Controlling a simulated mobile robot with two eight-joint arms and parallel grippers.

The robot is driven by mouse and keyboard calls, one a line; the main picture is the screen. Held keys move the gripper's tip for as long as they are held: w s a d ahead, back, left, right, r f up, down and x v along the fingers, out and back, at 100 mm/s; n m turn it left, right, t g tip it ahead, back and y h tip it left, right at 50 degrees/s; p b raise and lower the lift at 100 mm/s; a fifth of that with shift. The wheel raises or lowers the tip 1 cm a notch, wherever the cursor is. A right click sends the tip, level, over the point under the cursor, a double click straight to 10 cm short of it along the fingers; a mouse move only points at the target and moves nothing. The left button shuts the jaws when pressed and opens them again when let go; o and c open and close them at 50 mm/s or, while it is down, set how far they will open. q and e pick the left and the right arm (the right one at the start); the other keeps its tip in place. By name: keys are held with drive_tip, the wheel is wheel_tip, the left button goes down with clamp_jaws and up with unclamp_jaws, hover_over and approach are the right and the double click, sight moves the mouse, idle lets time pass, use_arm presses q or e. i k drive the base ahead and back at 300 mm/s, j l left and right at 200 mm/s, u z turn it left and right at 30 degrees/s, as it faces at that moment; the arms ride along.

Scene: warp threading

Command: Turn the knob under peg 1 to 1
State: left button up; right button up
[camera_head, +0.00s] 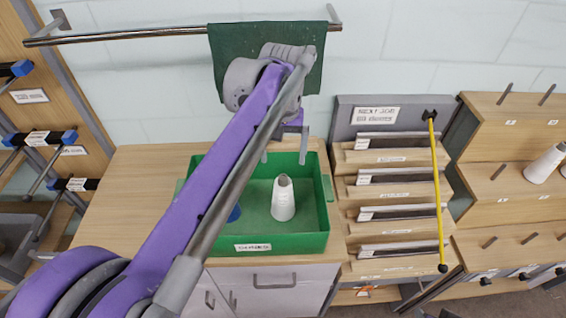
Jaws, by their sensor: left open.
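The wooden peg rack (506,181) stands at the right, with slanted grey pegs in rows and small labels too small to read. Below the lowest row sit dark knobs: a left one (486,281), a middle one (524,276) and a right one (559,270) at the picture edge. I cannot tell which is under peg 1, nor read their settings. My left gripper (284,150) is open and empty, above the green bin and far left of the knobs. My left arm hides part of the bin. My right gripper is not in view.
The green bin (262,243) holds a white cone (283,199) and a partly hidden blue item (234,213). A slotted wooden rack (397,235) with a yellow rod (436,190) stands between bin and peg rack. A green cloth (225,50) hangs from a rail (150,33).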

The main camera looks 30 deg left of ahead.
sight(483, 282)
drive_tip(key=z, duration=1.25)
